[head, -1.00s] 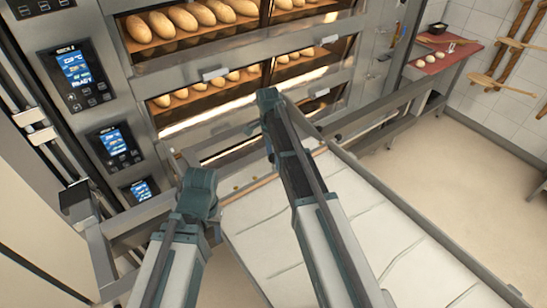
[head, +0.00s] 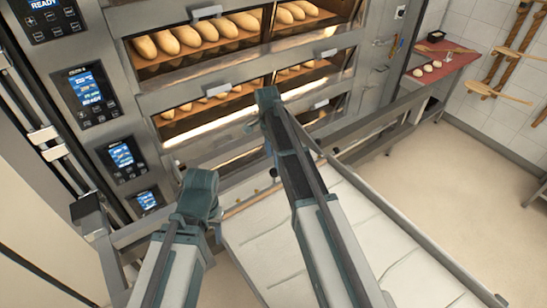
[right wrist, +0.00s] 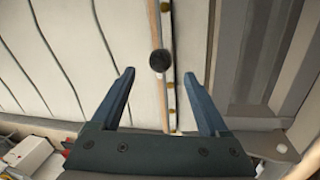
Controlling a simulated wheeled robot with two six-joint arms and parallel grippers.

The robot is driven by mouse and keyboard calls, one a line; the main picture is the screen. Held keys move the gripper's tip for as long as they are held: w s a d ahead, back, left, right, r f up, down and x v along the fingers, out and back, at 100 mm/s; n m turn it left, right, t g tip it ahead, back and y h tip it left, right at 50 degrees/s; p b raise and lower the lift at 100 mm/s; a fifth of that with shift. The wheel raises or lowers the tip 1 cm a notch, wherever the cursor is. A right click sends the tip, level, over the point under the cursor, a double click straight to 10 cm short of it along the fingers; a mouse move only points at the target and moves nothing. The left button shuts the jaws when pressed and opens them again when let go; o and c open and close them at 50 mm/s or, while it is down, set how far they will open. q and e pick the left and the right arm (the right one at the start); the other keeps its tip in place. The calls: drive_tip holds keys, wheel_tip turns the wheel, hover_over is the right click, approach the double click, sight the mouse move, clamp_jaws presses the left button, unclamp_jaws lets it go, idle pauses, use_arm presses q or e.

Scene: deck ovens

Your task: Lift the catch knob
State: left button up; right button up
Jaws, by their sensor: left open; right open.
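A round black knob (right wrist: 158,60), which I take for the catch knob, sits on a narrow wooden strip in the right wrist view. My right gripper (right wrist: 158,75) is open, its two fingers apart on either side of the knob's line, with nothing between the tips. The knob appears beyond the fingertips, with no contact visible. My left gripper (head: 198,186) is open and empty, lower and to the left.
The deck ovens (head: 215,80) with loaves inside fill the back. A pale cloth-covered loader (head: 290,255) with metal rails lies below my arms. A side table with a red top (head: 445,62) stands at the right. Open floor (head: 480,170) lies right of the loader.

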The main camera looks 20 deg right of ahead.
wheel_tip(320, 180, up, 6)
drive_tip(key=w+p, duration=0.1)
drive_tip(key=p, duration=0.4)
drive_tip(key=shift+w+r, duration=0.15)
drive_tip(key=shift+r, duration=0.1)
drive_tip(key=shift+a+f, duration=0.1)
